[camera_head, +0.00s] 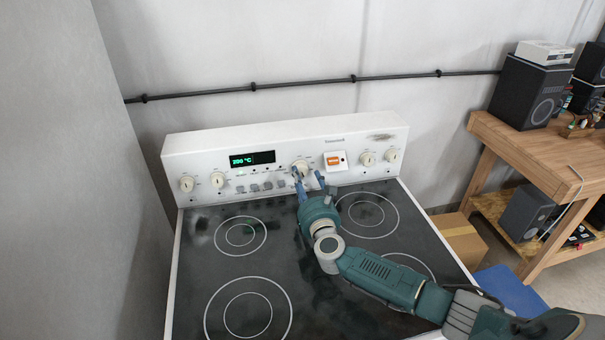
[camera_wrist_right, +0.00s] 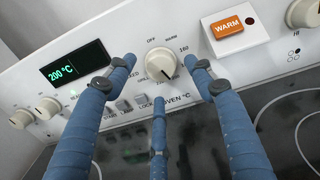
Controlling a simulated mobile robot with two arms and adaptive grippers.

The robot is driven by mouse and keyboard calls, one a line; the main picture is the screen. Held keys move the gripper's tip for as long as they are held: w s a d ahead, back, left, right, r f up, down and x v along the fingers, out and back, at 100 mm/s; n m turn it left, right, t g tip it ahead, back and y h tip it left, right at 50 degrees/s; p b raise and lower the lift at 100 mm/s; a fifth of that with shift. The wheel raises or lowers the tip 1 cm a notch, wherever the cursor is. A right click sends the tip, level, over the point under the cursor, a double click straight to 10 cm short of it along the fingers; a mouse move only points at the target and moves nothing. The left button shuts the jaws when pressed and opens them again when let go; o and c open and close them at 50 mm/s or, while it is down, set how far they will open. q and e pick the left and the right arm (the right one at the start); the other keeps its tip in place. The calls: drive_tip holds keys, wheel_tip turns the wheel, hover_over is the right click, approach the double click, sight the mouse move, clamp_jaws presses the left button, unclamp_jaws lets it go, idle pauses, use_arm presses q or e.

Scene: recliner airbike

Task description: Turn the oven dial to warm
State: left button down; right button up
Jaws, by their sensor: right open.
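The oven dial (camera_wrist_right: 161,63) is a cream knob on the white back panel of the stove, between the green display and an orange WARM sign. It also shows in the head view (camera_head: 300,166), partly behind my fingers. The display (camera_wrist_right: 76,66) reads 200 °C. My right gripper (camera_head: 308,178) is open, with blue fingers on the left and right of the dial and one below. I cannot tell whether they touch it. My left gripper is not in view.
The orange WARM sign (camera_wrist_right: 227,27) sits on a white plate right of the dial. Other knobs (camera_head: 368,158) and small buttons (camera_wrist_right: 124,104) line the panel. A wooden bench (camera_head: 560,165) with speakers stands at the right.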

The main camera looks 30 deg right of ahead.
sight(302, 171)
drive_tip(key=shift+x, duration=1.5)
drive_tip(key=shift+r, duration=0.1)
drive_tip(key=c, duration=1.1)
